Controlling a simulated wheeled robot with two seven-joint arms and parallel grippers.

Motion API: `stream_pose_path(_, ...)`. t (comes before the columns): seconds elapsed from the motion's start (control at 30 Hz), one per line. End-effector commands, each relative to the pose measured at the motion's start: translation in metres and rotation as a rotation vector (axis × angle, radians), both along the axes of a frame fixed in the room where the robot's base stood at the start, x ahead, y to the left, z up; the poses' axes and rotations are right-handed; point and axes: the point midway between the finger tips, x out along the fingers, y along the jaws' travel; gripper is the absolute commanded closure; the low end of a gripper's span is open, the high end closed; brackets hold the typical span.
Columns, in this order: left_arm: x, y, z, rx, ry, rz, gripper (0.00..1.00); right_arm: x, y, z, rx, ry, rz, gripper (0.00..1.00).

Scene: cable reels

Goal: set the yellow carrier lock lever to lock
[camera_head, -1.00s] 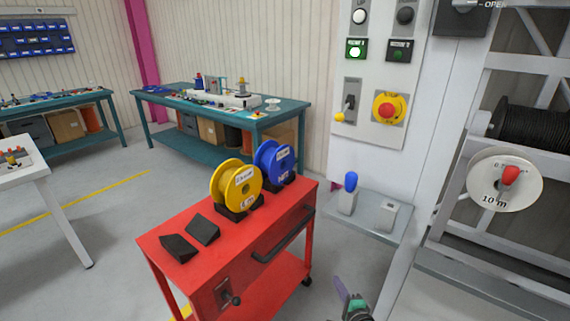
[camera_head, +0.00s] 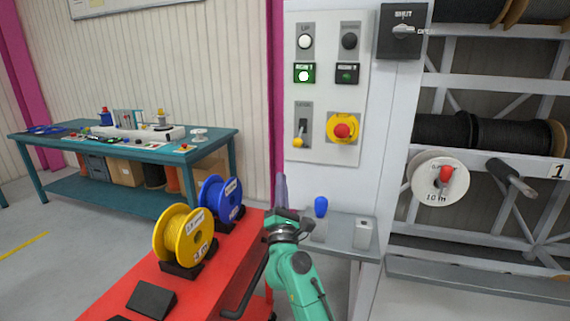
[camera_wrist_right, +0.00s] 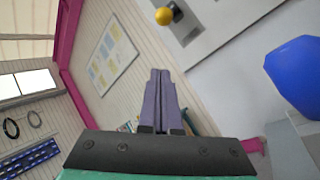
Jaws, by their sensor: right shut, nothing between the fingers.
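The lock lever with its yellow knob (camera_head: 298,141) is on a grey plate on the white control panel (camera_head: 318,155). The knob hangs at the plate's lower left end; the plate's lettering is too small to read. The knob also shows at the top of the right wrist view (camera_wrist_right: 168,15), ahead of the fingertips and apart from them. My right gripper (camera_head: 281,188) is below the lever in the head view, fingers pointing up. In the wrist view its purple fingers (camera_wrist_right: 160,98) are together with nothing between them. My left gripper is not in view.
A red emergency button (camera_head: 342,131) sits right of the lever. A blue-topped handle (camera_head: 321,206) stands on a grey shelf (camera_head: 364,262) close right of my right gripper. A red cart (camera_head: 222,268) with yellow and blue reels is left. A white reel (camera_head: 425,185) hangs on the rack.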

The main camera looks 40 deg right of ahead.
Motion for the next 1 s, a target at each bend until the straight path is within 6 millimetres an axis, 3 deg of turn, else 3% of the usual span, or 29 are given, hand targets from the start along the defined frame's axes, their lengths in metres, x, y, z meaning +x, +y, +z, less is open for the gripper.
stream_pose_path(0.47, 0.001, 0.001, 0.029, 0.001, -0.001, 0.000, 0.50, 0.062, -0.047, 0.052, -0.004, 0.001, -0.002, 1.00)
stream_pose_path(0.6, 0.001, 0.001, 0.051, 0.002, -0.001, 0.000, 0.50, 0.044, -0.051, 0.065, -0.005, 0.004, -0.001, 1.00)
stream_pose_path(0.7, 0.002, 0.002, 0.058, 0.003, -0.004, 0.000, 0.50, 0.033, -0.052, 0.067, -0.004, 0.004, -0.001, 1.00)
stream_pose_path(1.0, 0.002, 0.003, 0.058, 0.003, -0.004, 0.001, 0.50, 0.027, -0.053, 0.065, -0.002, 0.002, -0.001, 1.00)
